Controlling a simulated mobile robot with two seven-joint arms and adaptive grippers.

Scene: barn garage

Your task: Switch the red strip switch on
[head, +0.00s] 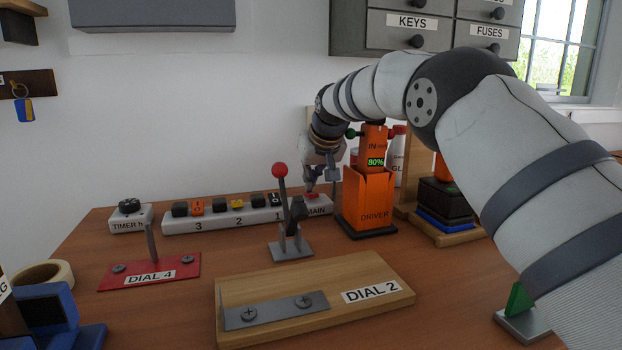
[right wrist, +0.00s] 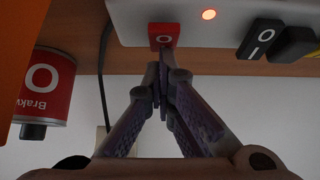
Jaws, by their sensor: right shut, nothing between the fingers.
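The grey power strip (head: 221,222) lies at the back of the bench, with sockets marked 3, 2, 1 and a MAIN end on the right. The red switch (head: 311,195) sits on that MAIN end. It also shows in the right wrist view as a red rocker (right wrist: 164,34) with a white O, beside a lit orange lamp (right wrist: 208,14). My right gripper (head: 312,184) points down at the switch, shut and empty. Its fingertips (right wrist: 165,58) overlap the near edge of the switch; I cannot tell whether they touch. My left gripper is not in view.
A lever with a red knob (head: 280,171) stands just in front of the strip. The orange driver charger (head: 368,200) stands close to the right. The DIAL 2 board (head: 370,275) and red DIAL 4 plate (head: 187,267) lie nearer. A timer box (head: 130,220) stands left.

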